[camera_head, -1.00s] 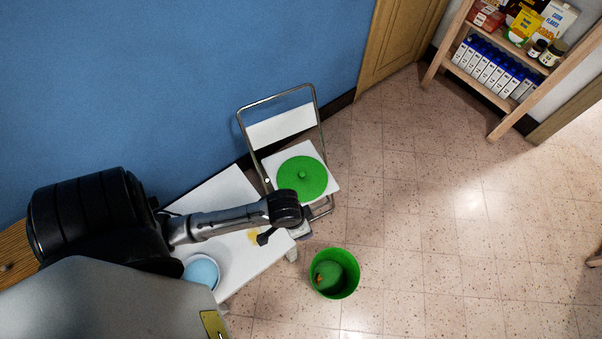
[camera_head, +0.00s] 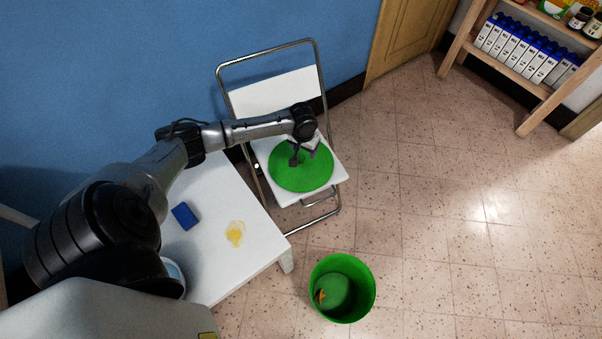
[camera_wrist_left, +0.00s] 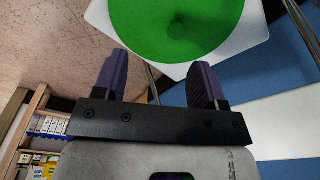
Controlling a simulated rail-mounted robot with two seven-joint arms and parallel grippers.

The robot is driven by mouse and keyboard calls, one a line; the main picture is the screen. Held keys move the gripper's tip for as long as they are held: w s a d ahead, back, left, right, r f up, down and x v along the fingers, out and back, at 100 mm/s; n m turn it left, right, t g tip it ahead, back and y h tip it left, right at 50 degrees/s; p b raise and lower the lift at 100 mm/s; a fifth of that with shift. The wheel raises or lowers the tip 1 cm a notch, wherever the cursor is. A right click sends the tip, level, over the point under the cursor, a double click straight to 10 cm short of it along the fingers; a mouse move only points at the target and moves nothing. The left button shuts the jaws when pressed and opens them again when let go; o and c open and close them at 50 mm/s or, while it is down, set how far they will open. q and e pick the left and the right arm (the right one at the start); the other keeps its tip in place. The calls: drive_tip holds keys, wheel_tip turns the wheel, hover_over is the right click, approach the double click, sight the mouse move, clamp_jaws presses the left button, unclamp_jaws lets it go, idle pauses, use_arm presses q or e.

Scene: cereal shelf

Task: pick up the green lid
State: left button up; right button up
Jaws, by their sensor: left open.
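The round green lid (camera_head: 300,176) lies flat on the white seat of a folding chair (camera_head: 331,178). In the left wrist view the lid (camera_wrist_left: 205,22) fills the top middle, and its small round knob (camera_wrist_left: 176,30) shows. My left gripper (camera_head: 304,157) is over the lid in the head view and hides part of it. In the left wrist view my left gripper (camera_wrist_left: 158,78) has its two fingers apart, with nothing between them. The lid's knob lies beyond the fingertips. My right gripper does not show.
A white table (camera_head: 215,187) beside the chair holds a blue sponge-like block (camera_head: 185,216), a yellow spill (camera_head: 235,234) and a partly hidden bowl. A green bin (camera_head: 367,293) with something green inside stands on the floor. A shelf (camera_head: 510,75) stands at the upper right. The floor between is clear.

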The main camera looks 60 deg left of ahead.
use_arm(q)
drive_tip(key=n+b, duration=0.2)
drive_tip(key=b, duration=0.1)
hover_over(301, 156)
drive_tip(key=s+d, duration=0.1)
drive_tip(key=d, duration=0.1)
drive_tip(key=f, duration=0.2)
drive_tip(key=f+b, duration=0.1)
drive_tip(key=f, duration=0.1)
drive_tip(key=a+f+b, duration=0.1)
drive_tip(key=f+b, duration=0.1)
drive_tip(key=f, duration=0.1)
drive_tip(key=f+b, duration=0.1)
drive_tip(key=f, duration=0.2)
drive_tip(key=shift+w+a+f, duration=0.15)
drive_tip(key=shift+w+f, duration=0.05)
drive_tip(key=shift+w, duration=0.15)
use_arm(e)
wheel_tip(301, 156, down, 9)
use_arm(q)
drive_tip(key=f+b, duration=0.4)
drive_tip(key=f, duration=0.1)
drive_tip(key=shift+w+a+b, duration=0.1)
drive_tip(key=shift+a+b, duration=0.2)
drive_tip(key=shift+b, duration=0.1)
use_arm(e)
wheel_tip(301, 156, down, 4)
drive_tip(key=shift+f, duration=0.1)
use_arm(q)
drive_tip(key=shift+c, duration=0.2)
